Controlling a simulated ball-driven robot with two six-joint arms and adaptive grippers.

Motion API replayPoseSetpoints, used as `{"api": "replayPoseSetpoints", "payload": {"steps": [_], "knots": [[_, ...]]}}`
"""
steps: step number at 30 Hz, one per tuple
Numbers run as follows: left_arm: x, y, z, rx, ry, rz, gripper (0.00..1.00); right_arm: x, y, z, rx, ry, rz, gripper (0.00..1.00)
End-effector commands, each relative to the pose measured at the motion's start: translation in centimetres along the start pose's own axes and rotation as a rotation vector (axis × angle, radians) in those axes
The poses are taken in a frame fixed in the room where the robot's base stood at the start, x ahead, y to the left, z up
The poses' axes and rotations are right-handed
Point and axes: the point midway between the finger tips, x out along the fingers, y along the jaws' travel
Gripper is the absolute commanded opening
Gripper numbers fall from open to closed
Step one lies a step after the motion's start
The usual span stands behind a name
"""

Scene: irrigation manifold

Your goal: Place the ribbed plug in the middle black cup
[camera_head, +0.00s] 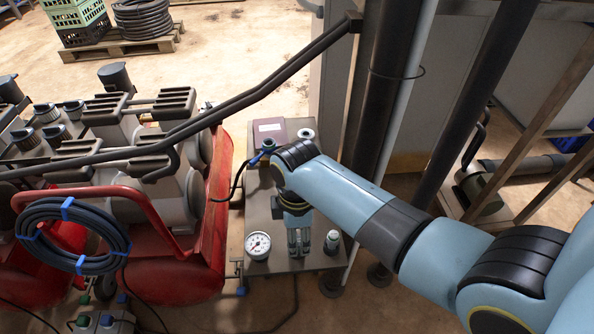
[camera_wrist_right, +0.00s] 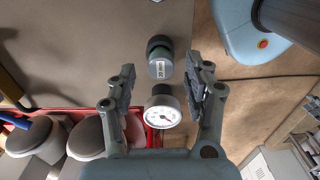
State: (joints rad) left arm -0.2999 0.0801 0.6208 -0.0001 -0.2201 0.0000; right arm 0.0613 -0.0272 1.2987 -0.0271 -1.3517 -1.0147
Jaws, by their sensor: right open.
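My right gripper (camera_head: 299,240) points down over the grey metal plate (camera_head: 290,210), between the gauge and a small capped cylinder. It is open and holds nothing. In the right wrist view its fingers (camera_wrist_right: 164,88) stand apart on either side. A small grey cylinder (camera_wrist_right: 160,65) with a green band and a pale label shows beyond the fingertips; it also shows in the head view (camera_head: 332,241). I cannot tell whether it is the ribbed plug. My left gripper is not in view.
A round white gauge (camera_head: 257,245) stands beside the gripper, also in the wrist view (camera_wrist_right: 163,112). A red tank unit (camera_head: 180,260) with a coiled blue hose (camera_head: 72,236) is at left. A dark post (camera_head: 385,80) rises behind the plate. A pallet (camera_head: 120,45) stands far back.

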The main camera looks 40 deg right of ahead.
Motion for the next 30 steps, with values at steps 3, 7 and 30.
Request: {"api": "replayPoseSetpoints", "payload": {"steps": [3, 7, 30], "knots": [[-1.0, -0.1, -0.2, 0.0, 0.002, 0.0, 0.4, -3.0, 0.1, -0.1, 0.0, 0.002, 0.004, 0.51], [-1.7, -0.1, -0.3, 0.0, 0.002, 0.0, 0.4, -6.0, 0.1, -0.1, 0.0, 0.002, 0.003, 0.51], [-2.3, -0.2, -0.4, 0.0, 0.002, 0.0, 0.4, -10.3, 0.0, 0.0, 0.0, 0.0, -0.001, 0.51]]}}
